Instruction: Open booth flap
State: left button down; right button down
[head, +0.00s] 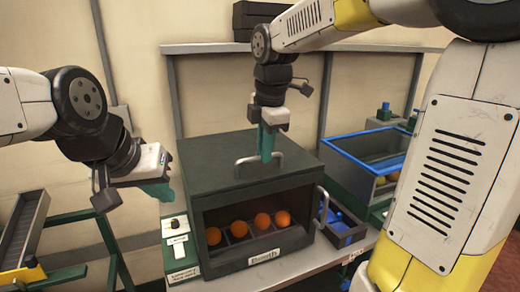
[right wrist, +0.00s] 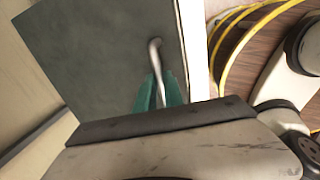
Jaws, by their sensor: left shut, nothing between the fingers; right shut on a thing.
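The dark grey booth (head: 222,253) stands on the bench in the middle of the head view, with a "Booth" label at its lower front edge. Its front is open and shows several oranges (head: 262,220) in a divided tray. My left gripper (head: 163,190) is shut and empty, left of the booth.
A green switch box (head: 182,250) stands left of the booth. A shelf (head: 200,48) runs behind. A green stand with a chute (head: 25,230) is at far left.

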jog(key=w+a+r, duration=0.1)
jog(key=w+r, duration=0.3)
jog(key=r, duration=0.4)
jog(key=w+a+r, duration=0.2)
jog(key=w+r, duration=0.3)
jog(key=r, duration=0.3)
jog(key=shift+w+r, duration=0.2)
jog(key=shift+r, duration=0.05)
jog(key=c, duration=1.5)
grip_release()
jog(key=shift+w+a, duration=0.1)
jog(key=shift+w, duration=0.05)
jog(key=shift+o, duration=0.2)
notch_tip(320, 180, up, 8)
jog(key=s, duration=0.1)
jog(key=shift+s+d, duration=0.25)
jog(key=shift+s, duration=0.05)
